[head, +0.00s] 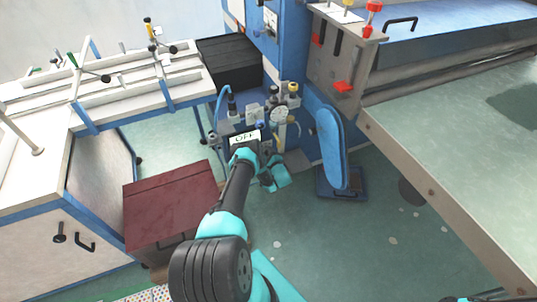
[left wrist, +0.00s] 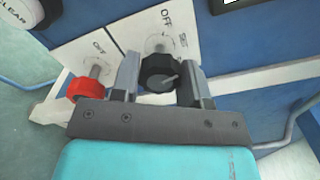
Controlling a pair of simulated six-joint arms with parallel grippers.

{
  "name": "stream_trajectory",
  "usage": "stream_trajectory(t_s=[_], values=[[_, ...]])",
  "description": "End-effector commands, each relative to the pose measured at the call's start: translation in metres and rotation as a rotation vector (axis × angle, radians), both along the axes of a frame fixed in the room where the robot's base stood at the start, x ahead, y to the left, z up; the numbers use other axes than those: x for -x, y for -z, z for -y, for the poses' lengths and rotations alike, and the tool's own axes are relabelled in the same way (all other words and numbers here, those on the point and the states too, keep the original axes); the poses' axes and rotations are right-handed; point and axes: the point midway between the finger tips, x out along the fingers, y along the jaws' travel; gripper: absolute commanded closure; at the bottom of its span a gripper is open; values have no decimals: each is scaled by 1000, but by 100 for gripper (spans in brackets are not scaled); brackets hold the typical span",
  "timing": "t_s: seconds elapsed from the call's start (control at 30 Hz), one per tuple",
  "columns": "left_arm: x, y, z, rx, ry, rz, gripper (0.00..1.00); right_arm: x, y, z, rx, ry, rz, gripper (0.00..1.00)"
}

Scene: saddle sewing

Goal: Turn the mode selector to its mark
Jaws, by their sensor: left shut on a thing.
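A black selector knob (left wrist: 158,70) with a pale pointer line on its face stands in front of a white label plate (left wrist: 165,25) marked OFF and SET. I take this knob for the mode selector. My left gripper (left wrist: 160,80) has one finger on each side of the black knob and is shut on it. In the head view my left arm reaches down to the control panel by the blue machine, and its fingertips and the knob are hidden there. An OFF plate (head: 245,137) shows just above the wrist. My right gripper does not show.
A red knob (left wrist: 86,88) sits just outside the left finger, beside its own OFF plate. A white CLEAR button (left wrist: 18,12) is at the upper left. A gauge (head: 279,115) and fittings crowd the panel. A blue pedal (head: 341,183) stands right, a dark red box (head: 168,200) left.

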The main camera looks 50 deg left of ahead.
Motion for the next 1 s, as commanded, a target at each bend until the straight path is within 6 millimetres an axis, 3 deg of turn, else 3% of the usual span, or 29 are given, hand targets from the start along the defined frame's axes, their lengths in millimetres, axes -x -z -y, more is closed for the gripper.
stream_trajectory(t_s=[0.6,1.0], values=[[0,1,0,191,0,538,82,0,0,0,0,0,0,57],[0,1,1,261,1,733,82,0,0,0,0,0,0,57]])
